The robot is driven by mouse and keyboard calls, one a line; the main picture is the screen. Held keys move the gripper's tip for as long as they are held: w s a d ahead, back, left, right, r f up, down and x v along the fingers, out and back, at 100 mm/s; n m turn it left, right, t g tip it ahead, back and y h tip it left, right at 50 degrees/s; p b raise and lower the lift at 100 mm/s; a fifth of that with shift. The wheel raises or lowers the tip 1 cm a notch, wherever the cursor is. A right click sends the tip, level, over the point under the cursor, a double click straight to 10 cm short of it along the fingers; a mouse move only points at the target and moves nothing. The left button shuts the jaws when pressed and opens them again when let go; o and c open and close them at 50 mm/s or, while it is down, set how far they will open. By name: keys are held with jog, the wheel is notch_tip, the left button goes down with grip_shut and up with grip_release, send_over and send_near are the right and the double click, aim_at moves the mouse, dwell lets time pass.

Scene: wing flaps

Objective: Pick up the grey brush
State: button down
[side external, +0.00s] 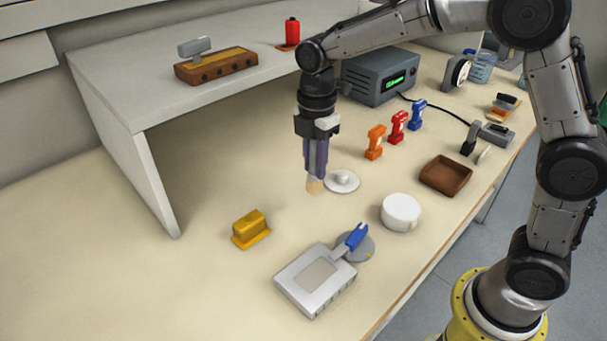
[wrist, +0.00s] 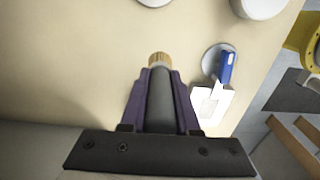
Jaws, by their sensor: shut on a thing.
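The grey brush (wrist: 160,98) is between the two purple fingers of my gripper (wrist: 155,92) in the wrist view. Its tan bristle tip sticks out past the fingertips. In the side view my gripper (side external: 316,165) points down over the middle of the bench, shut on the brush. Only the pale bristle end of the brush (side external: 314,186) shows there, below the fingers; the fingers hide its body. I cannot tell whether the bristles touch the bench top.
A white round piece (side external: 342,181) lies just right of the brush. A yellow block (side external: 250,229), a grey box (side external: 316,281), a blue-handled tool (side external: 355,238), a white cylinder (side external: 401,212) and a brown tray (side external: 446,176) stand around. A raised shelf (side external: 110,82) is behind on the left.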

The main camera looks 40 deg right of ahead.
jog(key=s+d+r, duration=0.2)
jog(key=s+r, duration=0.4)
jog(key=s, duration=0.4)
jog(key=shift+s, duration=0.4)
jog(key=shift+r, duration=0.1)
dwell(1.1)
send_near(402, 206)
jog(key=shift+f, duration=1)
jog(key=shift+f, duration=0.6)
dwell(2.1)
jog(key=shift+r, duration=0.1)
notch_tip(402, 206, up, 7)
dwell(0.8)
